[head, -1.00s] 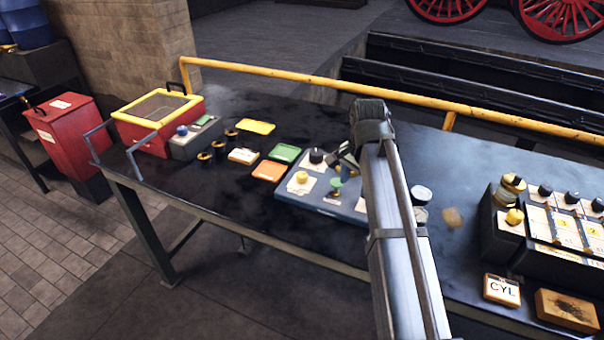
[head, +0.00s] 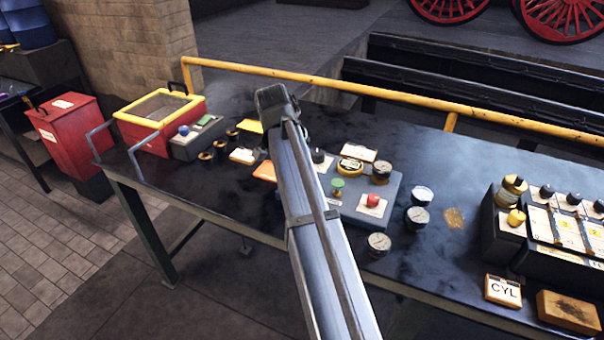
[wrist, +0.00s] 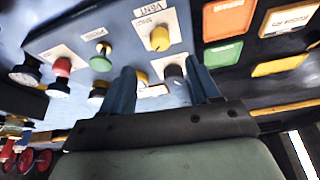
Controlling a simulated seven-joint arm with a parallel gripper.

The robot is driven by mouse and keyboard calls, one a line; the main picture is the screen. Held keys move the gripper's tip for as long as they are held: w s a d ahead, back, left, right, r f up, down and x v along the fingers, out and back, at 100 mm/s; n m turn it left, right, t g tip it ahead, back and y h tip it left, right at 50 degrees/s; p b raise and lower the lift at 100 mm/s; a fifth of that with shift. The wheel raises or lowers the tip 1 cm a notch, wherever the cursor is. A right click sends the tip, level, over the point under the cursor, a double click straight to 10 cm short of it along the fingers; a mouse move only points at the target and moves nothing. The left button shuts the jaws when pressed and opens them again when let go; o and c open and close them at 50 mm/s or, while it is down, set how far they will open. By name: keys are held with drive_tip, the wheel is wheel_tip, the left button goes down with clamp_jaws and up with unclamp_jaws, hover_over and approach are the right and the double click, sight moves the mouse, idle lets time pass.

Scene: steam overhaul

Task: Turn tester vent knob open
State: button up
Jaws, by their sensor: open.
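The blue-grey tester panel (head: 395,190) lies on the dark bench; my arm covers its left part in the head view. In the wrist view the yellow vent knob (wrist: 160,38) sits beside a label reading VENT. My gripper (wrist: 159,66) is open and empty, its two blue fingers apart. The vent knob appears just beyond the fingertips, between their lines, and not touched. A black knob (wrist: 173,73) shows between the fingers, near the right one. The green knob (wrist: 101,60) is left of the fingers. In the head view the vent knob and my fingers are hidden behind my arm.
The panel also carries a red knob (head: 372,200), a yellow-ringed gauge (head: 350,165) and another gauge (head: 381,172). Loose gauges (head: 417,217) lie to its right. A yellow rail (head: 380,88) runs along the back.

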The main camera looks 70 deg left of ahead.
drive_tip(key=x, duration=1)
drive_tip(key=shift+c, duration=0.2)
drive_tip(key=c, duration=1)
drive_tip(key=shift+d, duration=0.1)
drive_tip(key=n, duration=0.2)
drive_tip(key=n+g+y, duration=0.1)
drive_tip(key=n, duration=0.2)
drive_tip(key=shift+d+g, duration=0.1)
drive_tip(key=shift+g, duration=0.2)
drive_tip(key=n+g, duration=0.1)
drive_tip(key=n, duration=0.1)
drive_tip(key=n+g, duration=0.1)
drive_tip(key=n, duration=0.2)
drive_tip(key=shift+w+y, duration=0.15)
drive_tip(key=shift+y, duration=0.15)
drive_tip(key=shift+n, duration=0.3)
